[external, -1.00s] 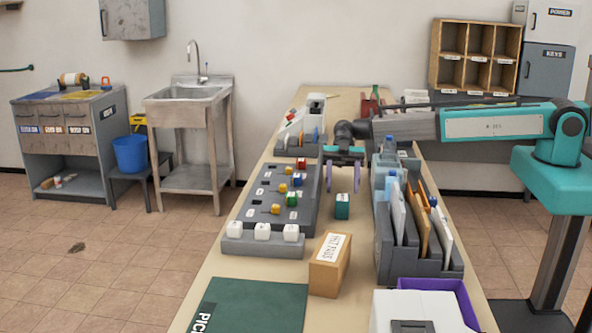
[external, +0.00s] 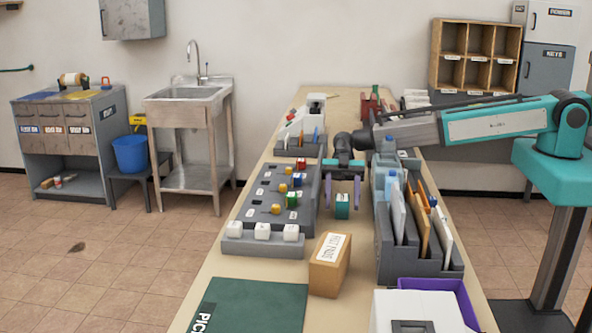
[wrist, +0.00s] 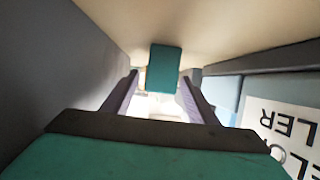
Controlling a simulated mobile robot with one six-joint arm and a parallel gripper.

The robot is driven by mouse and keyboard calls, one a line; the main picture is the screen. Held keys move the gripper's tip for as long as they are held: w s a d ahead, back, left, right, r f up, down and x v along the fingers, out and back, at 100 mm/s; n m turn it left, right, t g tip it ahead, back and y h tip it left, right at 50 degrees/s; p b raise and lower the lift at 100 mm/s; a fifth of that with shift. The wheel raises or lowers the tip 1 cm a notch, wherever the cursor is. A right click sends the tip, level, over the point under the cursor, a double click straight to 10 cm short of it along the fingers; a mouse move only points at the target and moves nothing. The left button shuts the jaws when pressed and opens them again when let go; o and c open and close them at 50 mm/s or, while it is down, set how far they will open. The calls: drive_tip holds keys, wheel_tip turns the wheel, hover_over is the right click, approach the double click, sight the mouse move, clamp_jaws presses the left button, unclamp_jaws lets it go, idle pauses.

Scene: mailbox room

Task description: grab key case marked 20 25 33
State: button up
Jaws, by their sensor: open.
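A small teal case (external: 342,208) with a pale label stands on the table between the grey key board and the envelope rack. Its marking is too small to read. My gripper (external: 343,199) is open and low, its purple fingers on either side of the case in the external view; I cannot tell whether they touch it. In the wrist view the teal case (wrist: 164,68) shows ahead, between the tips of the open fingers (wrist: 162,85).
A grey board (external: 262,218) with several coloured keys stands to the left. A grey rack (external: 388,262) of envelopes and bottles stands close on the right. A cardboard box (external: 328,277) stands nearer the camera. A green mat (external: 255,306) lies at the front.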

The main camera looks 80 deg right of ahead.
sight(342, 197)
drive_tip(key=c, duration=1.2)
drive_tip(key=shift+r, duration=0.2)
drive_tip(key=shift+r+b, duration=1.95)
drive_tip(key=shift+r, duration=2.9)
